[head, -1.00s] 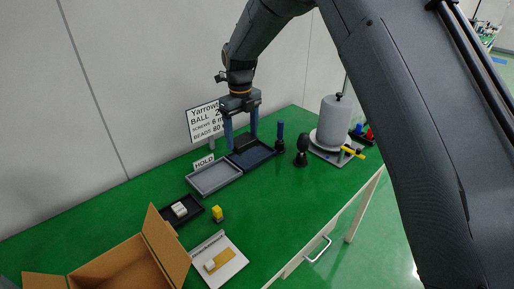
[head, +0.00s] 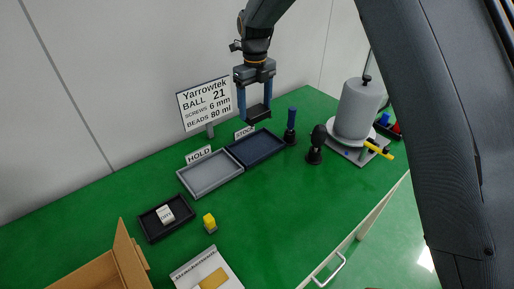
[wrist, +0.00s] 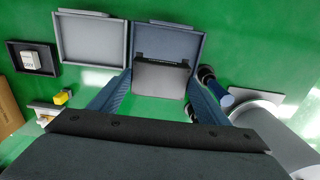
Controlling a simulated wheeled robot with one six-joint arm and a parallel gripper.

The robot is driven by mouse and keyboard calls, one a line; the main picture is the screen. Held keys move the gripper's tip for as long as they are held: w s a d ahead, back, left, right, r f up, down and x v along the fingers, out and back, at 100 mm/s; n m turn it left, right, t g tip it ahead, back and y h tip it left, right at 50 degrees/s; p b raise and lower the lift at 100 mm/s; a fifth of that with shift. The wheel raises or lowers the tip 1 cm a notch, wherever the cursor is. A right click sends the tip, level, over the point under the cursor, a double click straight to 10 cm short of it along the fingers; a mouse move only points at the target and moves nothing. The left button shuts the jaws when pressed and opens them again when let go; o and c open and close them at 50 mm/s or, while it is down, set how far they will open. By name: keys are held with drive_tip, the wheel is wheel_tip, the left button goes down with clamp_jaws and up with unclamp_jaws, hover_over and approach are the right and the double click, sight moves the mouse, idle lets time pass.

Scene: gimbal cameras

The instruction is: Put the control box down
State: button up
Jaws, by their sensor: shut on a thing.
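My gripper (head: 255,98) is shut on a small dark control box (head: 258,115), held in the air between its two blue-grey fingers. In the wrist view the control box (wrist: 160,78) shows a flat grey face with a black edge. It overlaps the dark navy tray (wrist: 193,47) in that view. In the head view the navy tray (head: 275,152) lies below the box, with visible space between them. A light grey tray (head: 211,190) with a HOLD sign adjoins it on the left. Both trays look empty where visible.
A blue-handled tool (head: 291,125), a black round-headed stand (head: 316,146) and a grey cylinder (head: 357,108) on a base stand right of the trays. A small black tray (head: 148,229), a yellow block (head: 209,221) and an open carton (head: 95,272) are at left.

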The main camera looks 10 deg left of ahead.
sight(256, 107)
drive_tip(key=f+b, duration=0.1)
drive_tip(key=w+f+b, duration=0.1)
drive_tip(key=f+b, duration=0.1)
drive_tip(key=w+f+b, duration=0.1)
drive_tip(key=f, duration=0.1)
drive_tip(key=shift+f+b, duration=0.2)
drive_tip(key=shift+b, duration=0.1)
wheel_tip(256, 107, down, 10)
drive_tip(key=p, duration=0.3)
drive_tip(key=shift+r, duration=0.1)
drive_tip(key=o, duration=1.2)
drive_tip(key=shift+c, duration=0.2)
wheel_tip(256, 107, up, 12)
drive_tip(key=b, duration=0.3)
drive_tip(key=shift+s+b, duration=0.1)
drive_tip(key=shift+b, duration=0.3)
